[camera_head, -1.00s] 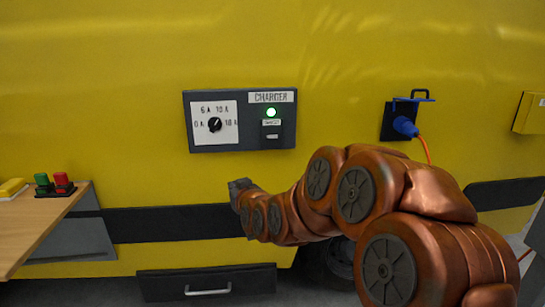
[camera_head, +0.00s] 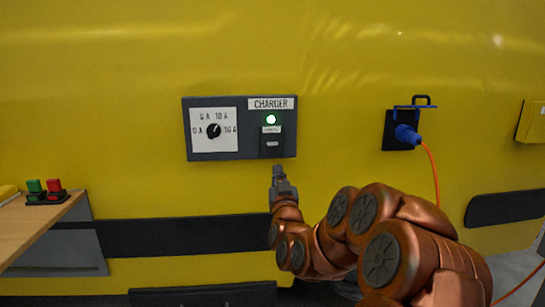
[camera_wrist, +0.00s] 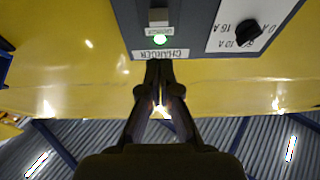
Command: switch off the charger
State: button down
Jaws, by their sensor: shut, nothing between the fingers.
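The charger panel (camera_head: 240,152) is a dark grey box on the yellow wall, labelled CHARGER. Its green lamp (camera_head: 270,119) is lit. Below the lamp is a small switch (camera_head: 271,143) with a light mark. A black rotary knob (camera_head: 213,131) sits on a white dial plate at the left. My gripper (camera_head: 278,170) is shut and empty, pointing up just below the panel's lower edge, under the switch.
A blue plug (camera_head: 407,134) with an orange cable sits in a socket at the right. A wooden bench (camera_head: 35,228) at the left carries a green and red button box (camera_head: 47,197). A yellow box (camera_head: 532,122) is at the far right. The wall around the panel is clear.

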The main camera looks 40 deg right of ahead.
jog(key=shift+w, duration=0.1)
send_near(271, 146)
notch_tip(271, 146, up, 4)
jog(key=w+d, duration=0.1)
jog(key=w, duration=0.1)
jog(key=shift+w+d+f, duration=0.5)
jog(key=shift+w+f, duration=0.25)
jog(key=shift+w, duration=0.05)
jog(key=shift+w+d+f+b, duration=0.3)
jog(key=shift+w+d, duration=0.15)
jog(key=shift+w, duration=0.25)
